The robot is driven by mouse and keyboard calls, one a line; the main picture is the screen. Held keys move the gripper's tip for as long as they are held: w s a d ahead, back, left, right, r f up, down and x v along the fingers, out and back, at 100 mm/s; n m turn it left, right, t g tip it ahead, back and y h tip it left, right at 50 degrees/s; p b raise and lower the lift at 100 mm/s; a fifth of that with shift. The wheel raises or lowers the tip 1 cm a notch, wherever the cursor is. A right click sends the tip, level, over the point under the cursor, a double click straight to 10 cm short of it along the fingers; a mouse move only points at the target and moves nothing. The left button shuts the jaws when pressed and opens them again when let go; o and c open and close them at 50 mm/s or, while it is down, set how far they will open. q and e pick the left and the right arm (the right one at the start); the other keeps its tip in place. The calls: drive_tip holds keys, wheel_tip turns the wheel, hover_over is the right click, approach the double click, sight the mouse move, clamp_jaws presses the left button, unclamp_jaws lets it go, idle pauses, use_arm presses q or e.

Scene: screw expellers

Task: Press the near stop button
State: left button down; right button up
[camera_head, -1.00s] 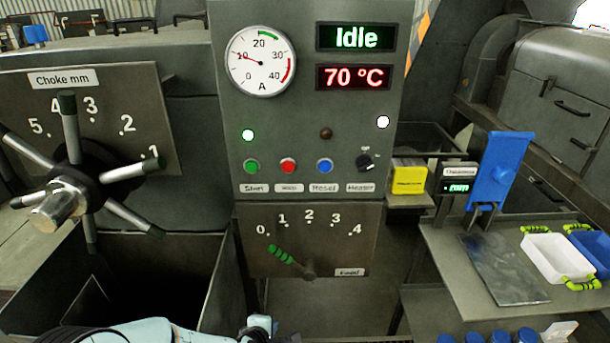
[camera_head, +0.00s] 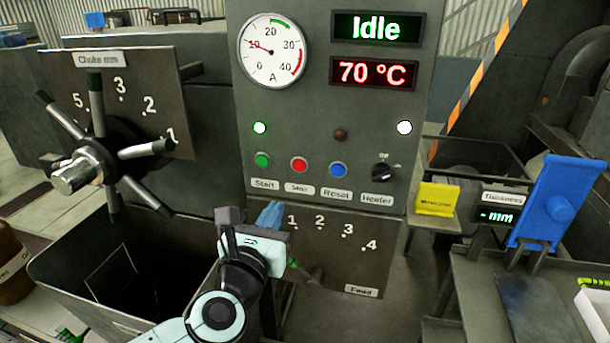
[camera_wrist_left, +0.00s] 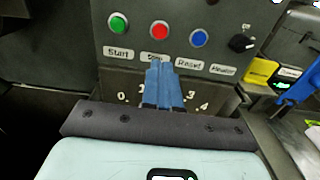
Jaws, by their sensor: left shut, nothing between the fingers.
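The near control panel (camera_head: 330,110) shows a row of buttons. The red stop button (camera_head: 299,165) sits between the green start button (camera_head: 262,160) and the blue reset button (camera_head: 338,170). It also shows in the left wrist view (camera_wrist_left: 160,31). My left gripper (camera_head: 270,214) is shut and empty, its blue fingers below the button row, in front of the feed plate. In the left wrist view the fingertips (camera_wrist_left: 161,66) point up toward the red button and partly cover the stop label; a gap separates them from the button. My right gripper is not in view.
The heater knob (camera_head: 382,172) is right of the buttons. The feed plate (camera_head: 355,270) with its lever lies below. A spoked choke wheel (camera_head: 95,160) stands at left above an open bin (camera_head: 75,275). A yellow block (camera_head: 437,198) and blue gauge part (camera_head: 557,205) are at right.

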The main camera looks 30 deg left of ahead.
sight(297, 164)
use_arm(q)
drive_tip(key=shift+s+a, duration=0.1)
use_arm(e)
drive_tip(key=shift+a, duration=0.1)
use_arm(q)
drive_tip(key=p+x, duration=0.2)
drive_tip(key=x, duration=1.2)
drive_tip(key=shift+p, duration=0.35)
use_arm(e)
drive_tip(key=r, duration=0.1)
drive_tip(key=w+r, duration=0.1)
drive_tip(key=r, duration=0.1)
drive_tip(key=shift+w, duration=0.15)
use_arm(q)
drive_tip(key=shift+w+a+f+b, duration=0.15)
drive_tip(key=shift+w+a+b, duration=0.05)
drive_tip(key=shift+w+b, duration=0.25)
drive_tip(key=shift+r, duration=0.35)
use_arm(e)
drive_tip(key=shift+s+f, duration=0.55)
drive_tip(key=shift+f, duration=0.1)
use_arm(q)
drive_tip(key=shift+a, duration=0.1)
